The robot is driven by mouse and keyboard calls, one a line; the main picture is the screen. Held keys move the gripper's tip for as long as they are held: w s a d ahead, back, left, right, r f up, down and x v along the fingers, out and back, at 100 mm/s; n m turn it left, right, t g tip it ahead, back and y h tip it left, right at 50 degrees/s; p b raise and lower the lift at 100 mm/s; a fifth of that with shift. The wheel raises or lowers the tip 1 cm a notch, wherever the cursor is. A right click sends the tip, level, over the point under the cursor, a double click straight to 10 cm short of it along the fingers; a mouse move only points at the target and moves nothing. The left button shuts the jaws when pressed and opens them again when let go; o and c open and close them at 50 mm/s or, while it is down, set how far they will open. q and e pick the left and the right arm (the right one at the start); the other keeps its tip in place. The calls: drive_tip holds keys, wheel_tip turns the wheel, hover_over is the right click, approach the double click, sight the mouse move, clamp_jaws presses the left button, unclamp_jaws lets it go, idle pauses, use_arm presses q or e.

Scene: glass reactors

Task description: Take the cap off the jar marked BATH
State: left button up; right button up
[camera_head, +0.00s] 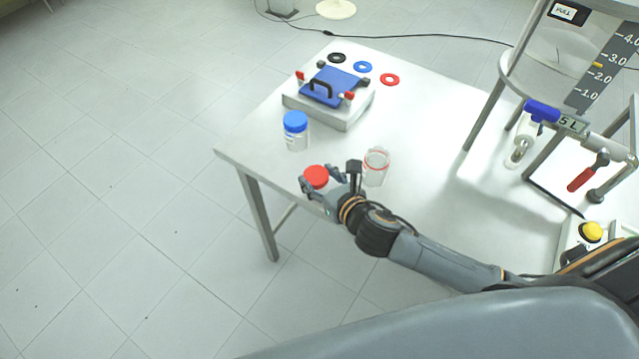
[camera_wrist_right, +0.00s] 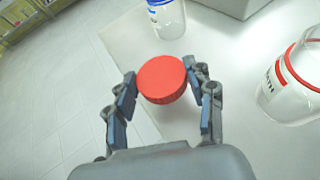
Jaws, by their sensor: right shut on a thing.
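The red cap (camera_head: 316,176) is between the fingers of my right gripper (camera_head: 322,184), which is shut on it. In the right wrist view the red cap (camera_wrist_right: 162,80) sits at the tips of the gripper (camera_wrist_right: 165,88). The clear jar (camera_head: 376,170) with a red ring stands open on the table, right of the gripper and apart from it. In the wrist view the jar (camera_wrist_right: 292,85) shows at the right edge, its label only partly readable. I cannot tell if the cap touches the table. My left gripper is not in view.
A jar with a blue lid (camera_head: 295,130) stands left of the cap on the white table (camera_head: 430,120). Behind it is a box with a blue top and black handle (camera_head: 322,92). Black, blue and red rings lie at the back. A glass reactor frame (camera_head: 500,90) stands at right.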

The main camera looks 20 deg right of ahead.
sight(320, 186)
drive_tip(key=shift+w+d+f, duration=0.1)
drive_tip(key=shift+w+f, duration=0.1)
drive_tip(key=shift+f, duration=0.05)
drive_tip(key=f, duration=0.3)
drive_tip(key=shift+w+f, duration=0.1)
drive_tip(key=shift+w, duration=0.1)
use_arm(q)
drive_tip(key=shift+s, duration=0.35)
use_arm(e)
drive_tip(key=shift+f, duration=0.2)
drive_tip(key=shift+f, duration=0.15)
drive_tip(key=o, duration=0.8)
